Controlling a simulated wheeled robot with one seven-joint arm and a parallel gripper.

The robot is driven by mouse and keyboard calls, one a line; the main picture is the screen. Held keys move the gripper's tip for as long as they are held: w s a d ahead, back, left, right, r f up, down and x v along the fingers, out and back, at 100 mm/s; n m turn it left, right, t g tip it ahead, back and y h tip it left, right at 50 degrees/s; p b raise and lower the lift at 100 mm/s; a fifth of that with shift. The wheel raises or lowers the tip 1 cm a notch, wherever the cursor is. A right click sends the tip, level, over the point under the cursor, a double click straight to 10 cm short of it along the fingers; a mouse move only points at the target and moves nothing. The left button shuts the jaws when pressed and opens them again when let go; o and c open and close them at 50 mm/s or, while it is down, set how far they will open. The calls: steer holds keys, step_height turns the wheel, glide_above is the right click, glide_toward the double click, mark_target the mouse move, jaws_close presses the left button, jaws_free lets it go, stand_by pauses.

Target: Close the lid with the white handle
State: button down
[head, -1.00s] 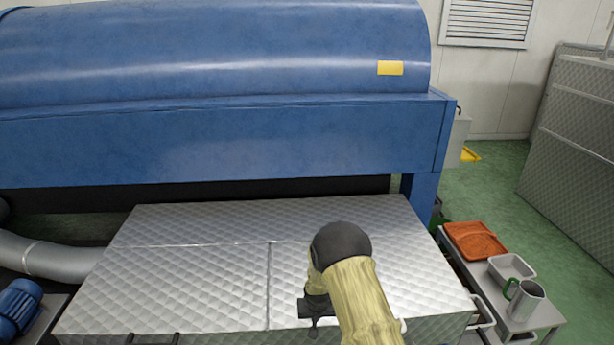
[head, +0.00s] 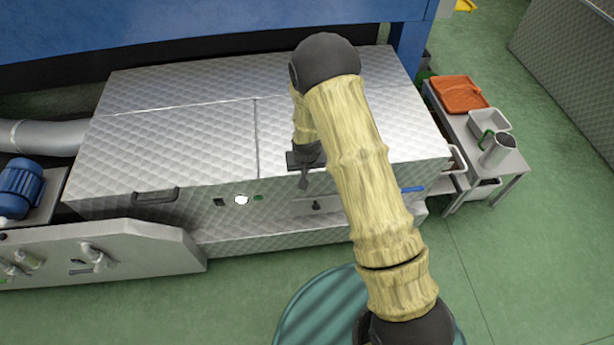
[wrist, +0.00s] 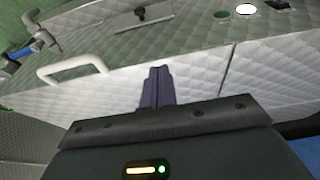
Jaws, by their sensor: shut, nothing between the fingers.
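The lid with the white handle is the right-hand quilted metal lid (head: 400,110) of the long box. It lies flat, level with the lid to its left, with a thin straight seam between them. In the wrist view the lid (wrist: 195,75) also shows, and its white handle (wrist: 72,68) sits by the front edge. In the head view my arm hides that handle. My gripper (head: 303,182) is over the front edge of this lid, near the seam. In the wrist view its fingers (wrist: 157,88) are together and empty, apart from the handle. Whether they touch the lid I cannot tell.
The left lid (head: 160,125) has a dark handle (head: 155,196). A blue machine (head: 200,28) stands behind the box. At right a metal bench (head: 465,172) holds an orange tray (head: 460,92), a pale tray (head: 488,122) and a jug (head: 498,150). Green floor lies in front.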

steer(key=s, duration=0.2)
steer(key=s+r, duration=0.1)
steer(key=shift+s+d, duration=0.25)
steer(key=shift+s, duration=0.05)
stand_by(0.3)
steer(key=s+d+r+p, duration=0.3)
steer(key=d+r, duration=0.1)
steer(key=r, duration=0.6)
steer(key=s+d+r+p, duration=0.3)
steer(key=r, duration=0.7)
steer(key=s+d+r+m+p, duration=0.1)
steer(key=s+d+r+p, duration=0.3)
steer(key=s+r, duration=0.7)
step_height(320, 180, up, 2)
steer(key=shift+d+g, duration=0.4)
steer(key=shift+d, duration=0.4)
steer(key=shift+s, duration=0.1)
